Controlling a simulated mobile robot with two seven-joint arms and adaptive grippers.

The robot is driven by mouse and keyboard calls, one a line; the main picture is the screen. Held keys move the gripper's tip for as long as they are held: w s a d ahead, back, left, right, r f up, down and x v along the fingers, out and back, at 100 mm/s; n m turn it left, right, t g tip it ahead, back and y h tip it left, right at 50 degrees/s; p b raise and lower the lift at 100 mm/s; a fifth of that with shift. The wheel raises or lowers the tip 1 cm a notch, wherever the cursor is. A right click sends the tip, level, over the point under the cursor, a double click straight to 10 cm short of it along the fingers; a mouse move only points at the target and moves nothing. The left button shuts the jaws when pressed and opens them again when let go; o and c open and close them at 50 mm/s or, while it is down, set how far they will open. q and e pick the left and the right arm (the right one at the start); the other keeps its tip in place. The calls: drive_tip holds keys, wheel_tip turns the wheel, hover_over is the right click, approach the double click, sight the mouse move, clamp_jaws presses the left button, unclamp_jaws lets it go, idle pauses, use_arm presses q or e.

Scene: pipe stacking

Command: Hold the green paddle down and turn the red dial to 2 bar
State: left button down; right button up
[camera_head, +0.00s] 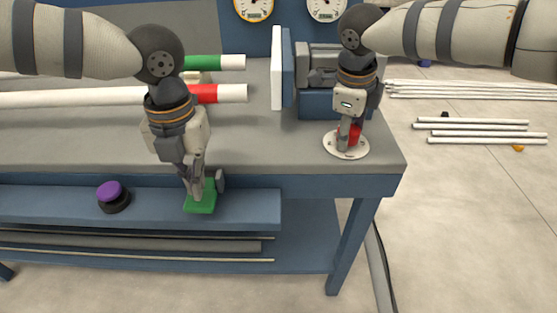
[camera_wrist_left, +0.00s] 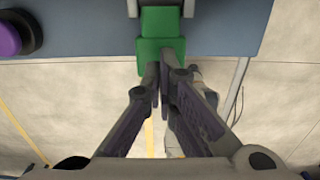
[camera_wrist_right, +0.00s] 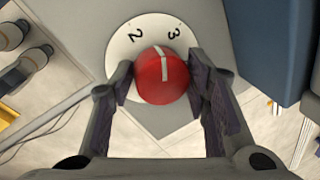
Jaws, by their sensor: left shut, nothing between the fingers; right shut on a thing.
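The green paddle (camera_head: 201,203) sits at the front of the low blue shelf. My left gripper (camera_head: 194,192) is shut and empty, its tips at the paddle; contact is hard to tell. The left wrist view shows the closed tips (camera_wrist_left: 162,75) over the near edge of the paddle (camera_wrist_left: 160,46). The red dial (camera_head: 353,134) stands on a round white plate (camera_head: 346,154) at the bench's right corner. My right gripper (camera_head: 346,128) is shut on the dial (camera_wrist_right: 162,80), one finger on each side. The dial's white line points between the 2 and 3 marks.
A purple-and-black knob (camera_head: 112,196) sits on the shelf left of the paddle. Pipes with green (camera_head: 202,62) and red (camera_head: 203,94) bands lie on the bench. A vise-like block (camera_head: 312,75) stands behind the dial. Several white pipes (camera_head: 480,130) lie on the floor at right.

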drive_tip(key=shift+w+d+r, duration=0.15)
drive_tip(key=shift+w+r, duration=0.05)
use_arm(q)
drive_tip(key=shift+f, duration=1.8)
use_arm(e)
drive_tip(key=shift+w+r, duration=0.1)
drive_tip(key=shift+r, duration=0.1)
use_arm(q)
drive_tip(key=shift+f, duration=0.15)
use_arm(e)
drive_tip(key=shift+d, duration=0.1)
use_arm(q)
drive_tip(key=shift+f, duration=0.1)
use_arm(e)
drive_tip(key=n+y, duration=0.1)
drive_tip(key=n, duration=0.3)
drive_tip(key=shift+t, duration=0.3)
use_arm(q)
drive_tip(key=shift+r, duration=2.15)
drive_tip(key=shift+w, duration=0.1)
use_arm(e)
drive_tip(key=o, duration=0.9)
drive_tip(key=shift+w, duration=0.1)
use_arm(q)
drive_tip(key=shift+w+f, duration=0.1)
use_arm(e)
drive_tip(key=shift+o, duration=0.2)
drive_tip(key=shift+f, duration=0.1)
